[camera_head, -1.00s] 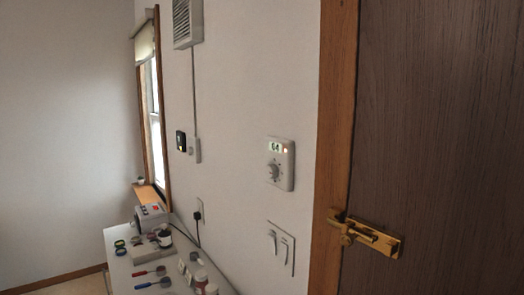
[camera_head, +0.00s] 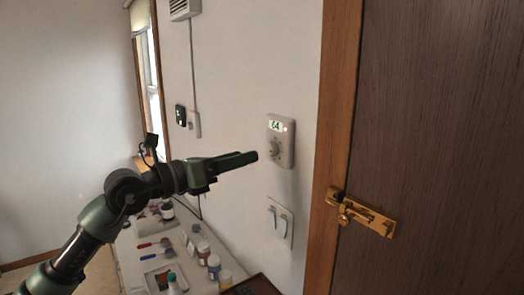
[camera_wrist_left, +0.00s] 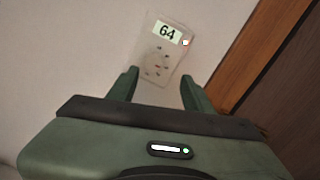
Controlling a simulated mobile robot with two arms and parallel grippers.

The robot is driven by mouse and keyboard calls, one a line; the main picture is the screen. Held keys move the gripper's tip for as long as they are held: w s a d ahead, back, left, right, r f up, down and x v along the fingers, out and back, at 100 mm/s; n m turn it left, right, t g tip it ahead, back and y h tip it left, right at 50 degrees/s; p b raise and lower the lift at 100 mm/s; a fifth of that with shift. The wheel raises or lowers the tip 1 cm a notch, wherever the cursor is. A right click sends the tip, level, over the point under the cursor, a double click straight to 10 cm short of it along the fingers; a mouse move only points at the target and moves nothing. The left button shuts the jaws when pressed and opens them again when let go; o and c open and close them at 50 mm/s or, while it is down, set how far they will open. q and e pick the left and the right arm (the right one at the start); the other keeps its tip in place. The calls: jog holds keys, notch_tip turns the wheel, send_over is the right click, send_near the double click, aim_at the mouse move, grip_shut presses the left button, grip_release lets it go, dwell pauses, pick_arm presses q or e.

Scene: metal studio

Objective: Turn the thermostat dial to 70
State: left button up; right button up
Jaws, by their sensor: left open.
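The thermostat (camera_head: 281,140) is a pale box on the white wall, left of the door frame. Its display (camera_head: 276,126) reads 64, and a round dial (camera_head: 274,149) sits below it. My left gripper (camera_head: 255,157) is raised in front of the wall, pointing at the dial, its tips a little short of it. In the left wrist view, the thermostat (camera_wrist_left: 178,57) lies ahead, between and beyond the open fingers (camera_wrist_left: 158,85), with nothing between them. The dial (camera_wrist_left: 157,60) looks pale and faint there. My right gripper is not in view.
Light switches (camera_head: 279,220) are on the wall below the thermostat. A brown door with a brass latch (camera_head: 362,214) is at right. A white table (camera_head: 130,262) with jars and tools stands below my left arm.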

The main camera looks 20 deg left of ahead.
aim_at(269, 149)
pick_arm(q)
jog(key=shift+y, duration=0.4)
jog(key=p+x, duration=0.2)
jog(key=x, duration=0.1)
jog(key=p+x, duration=0.2)
jog(key=x, duration=0.2)
jog(key=shift+w+a+r, duration=0.2)
jog(key=shift+w+a, duration=0.05)
jog(key=shift+a, duration=0.1)
jog(key=shift+w+d+f, duration=0.1)
jog(key=shift+w+d, duration=0.1)
jog(key=shift+w, duration=0.05)
grip_shut()
